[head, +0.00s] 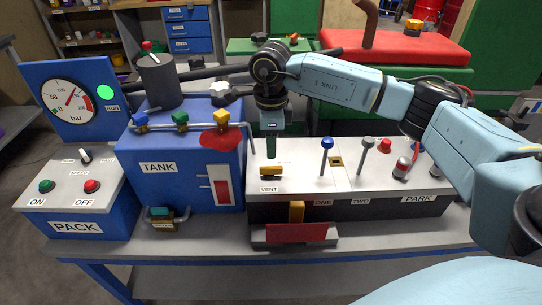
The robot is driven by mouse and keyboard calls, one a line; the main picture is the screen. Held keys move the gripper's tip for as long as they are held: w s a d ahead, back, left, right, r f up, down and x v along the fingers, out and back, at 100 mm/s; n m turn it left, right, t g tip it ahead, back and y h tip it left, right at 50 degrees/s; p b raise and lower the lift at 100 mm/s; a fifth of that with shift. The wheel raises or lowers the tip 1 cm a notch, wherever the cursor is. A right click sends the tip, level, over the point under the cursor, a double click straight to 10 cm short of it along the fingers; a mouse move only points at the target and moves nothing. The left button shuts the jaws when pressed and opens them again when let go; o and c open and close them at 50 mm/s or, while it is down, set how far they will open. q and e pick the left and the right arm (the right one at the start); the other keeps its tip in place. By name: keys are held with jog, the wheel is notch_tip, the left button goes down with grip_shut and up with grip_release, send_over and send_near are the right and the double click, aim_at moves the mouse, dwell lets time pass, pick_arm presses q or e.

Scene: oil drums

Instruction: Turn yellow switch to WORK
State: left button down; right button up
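A yellow switch handle (270,171) sits on the grey top of the control box (305,184), just above the VENT label. My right gripper (271,152) points straight down from the arm, its fingertips just above or behind that handle. Whether they touch it, or are apart, I cannot tell. A PARK label (418,198) is on the right front of the top, partly near my arm. No WORK label is readable. My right forearm hides part of the box's right end. My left gripper is not in view.
A blue tank (181,165) with valve knobs stands left of the box. The PACK panel (77,200) with ON and OFF buttons and a pressure gauge (68,95) are further left. Blue-knobbed (327,143) and grey-knobbed (368,142) levers rise right of the gripper.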

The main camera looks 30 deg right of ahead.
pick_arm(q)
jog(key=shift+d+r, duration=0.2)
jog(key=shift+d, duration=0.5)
pick_arm(e)
notch_tip(320, 180, up, 7)
jog(key=shift+f, duration=0.2)
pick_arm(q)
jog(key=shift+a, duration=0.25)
